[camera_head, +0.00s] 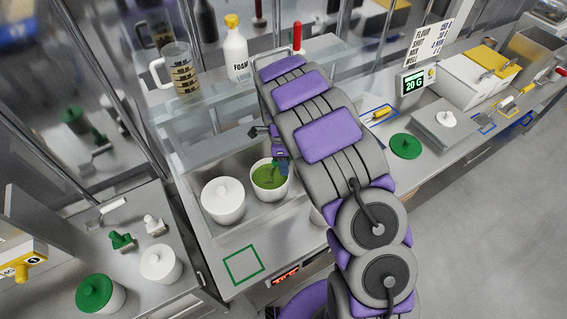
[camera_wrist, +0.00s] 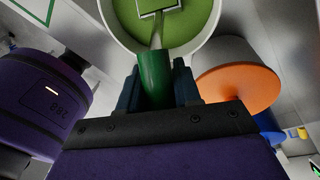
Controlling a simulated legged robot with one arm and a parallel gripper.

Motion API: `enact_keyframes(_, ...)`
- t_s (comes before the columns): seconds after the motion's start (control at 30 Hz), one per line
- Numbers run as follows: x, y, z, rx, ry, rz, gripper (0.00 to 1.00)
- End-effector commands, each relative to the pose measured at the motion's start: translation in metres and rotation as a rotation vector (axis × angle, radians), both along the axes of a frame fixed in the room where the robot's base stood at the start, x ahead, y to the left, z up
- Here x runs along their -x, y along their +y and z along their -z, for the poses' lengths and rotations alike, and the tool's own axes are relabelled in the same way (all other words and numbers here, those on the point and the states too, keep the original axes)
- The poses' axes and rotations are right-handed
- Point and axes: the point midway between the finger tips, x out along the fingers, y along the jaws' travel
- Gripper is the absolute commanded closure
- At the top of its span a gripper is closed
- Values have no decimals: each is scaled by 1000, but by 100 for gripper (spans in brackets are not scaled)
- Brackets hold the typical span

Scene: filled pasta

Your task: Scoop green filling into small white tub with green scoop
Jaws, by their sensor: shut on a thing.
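My gripper (camera_wrist: 157,90) is shut on the green handle of the green scoop (camera_wrist: 154,74). The scoop's pale shaft reaches into an open white tub (camera_wrist: 118,34) of green filling (camera_wrist: 195,18), and its squarish head lies at the filling, partly cut off by the frame. In the head view this open tub (camera_head: 254,186) stands in a counter recess, with green filling (camera_head: 266,178) inside and my gripper (camera_head: 279,160) at its right rim. My arm hides much of the gripper and scoop there. I cannot tell which vessel is the small white tub.
A white lidded tub (camera_head: 222,202) stands left of the open one. A green square outline (camera_head: 243,264) marks bare counter in front. A green lid (camera_head: 405,146) lies right of my arm, near a scale display (camera_head: 413,82) reading 20 G. An orange disc (camera_wrist: 238,88) shows in the wrist view.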

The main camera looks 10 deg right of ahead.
Motion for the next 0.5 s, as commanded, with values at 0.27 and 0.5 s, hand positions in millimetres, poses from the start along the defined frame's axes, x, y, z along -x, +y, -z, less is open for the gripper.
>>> enact_keyframes(0.27, -1, 1, -19, 1, -3, 0, 98)
enact_keyframes(0.5, 0, 1, -36, 0, -1, 0, 98)
